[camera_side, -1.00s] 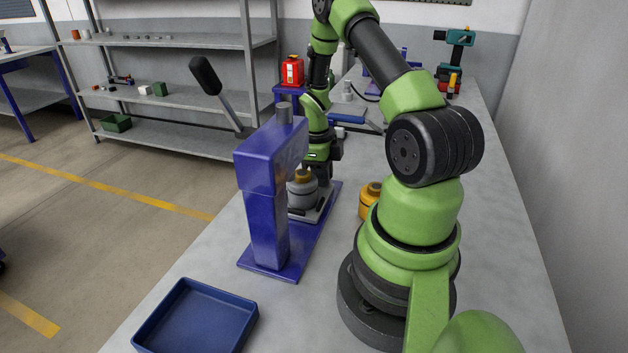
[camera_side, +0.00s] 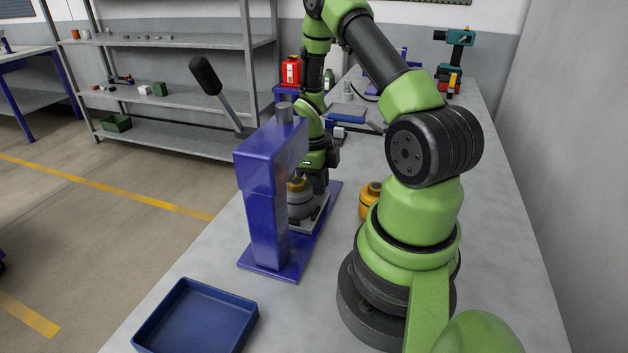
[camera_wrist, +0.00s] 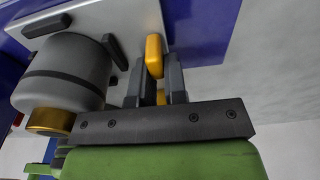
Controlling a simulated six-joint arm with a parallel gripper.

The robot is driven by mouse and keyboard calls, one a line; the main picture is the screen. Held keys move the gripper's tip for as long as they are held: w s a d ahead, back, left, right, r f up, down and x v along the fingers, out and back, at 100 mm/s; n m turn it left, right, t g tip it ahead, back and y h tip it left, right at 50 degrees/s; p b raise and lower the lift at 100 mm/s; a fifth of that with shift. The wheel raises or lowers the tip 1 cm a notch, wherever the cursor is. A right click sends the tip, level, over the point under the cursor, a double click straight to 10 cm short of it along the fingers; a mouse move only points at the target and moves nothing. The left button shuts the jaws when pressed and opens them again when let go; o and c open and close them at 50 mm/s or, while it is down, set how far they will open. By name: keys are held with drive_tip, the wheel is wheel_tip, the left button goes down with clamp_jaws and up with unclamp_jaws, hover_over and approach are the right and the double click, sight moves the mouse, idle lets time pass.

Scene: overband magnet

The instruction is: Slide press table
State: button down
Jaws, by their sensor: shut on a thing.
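The blue arbor press (camera_side: 264,195) stands upright on the bench. Its light grey slide table (camera_side: 312,217) lies low over the press base and also shows in the wrist view (camera_wrist: 146,12). A grey cylindrical part with a brass-coloured ring (camera_side: 300,203) sits on the table, partly hidden behind the press column; it is large at the left of the wrist view (camera_wrist: 60,75). My gripper (camera_wrist: 155,82) is shut on a yellow handle (camera_wrist: 154,55) at the table's edge. In the side view, my gripper (camera_side: 319,183) is beside the part, its fingertips hard to make out.
The press lever has a black grip (camera_side: 205,75) raised to the left. An orange-yellow part (camera_side: 370,199) stands on the bench right of the press. An empty blue tray (camera_side: 197,318) lies in front. A blue-handled tool (camera_side: 348,118) lies behind.

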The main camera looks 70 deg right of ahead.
sight(314, 197)
drive_tip(key=shift+a, duration=1.75)
drive_tip(key=c, duration=1.1)
unclamp_jaws()
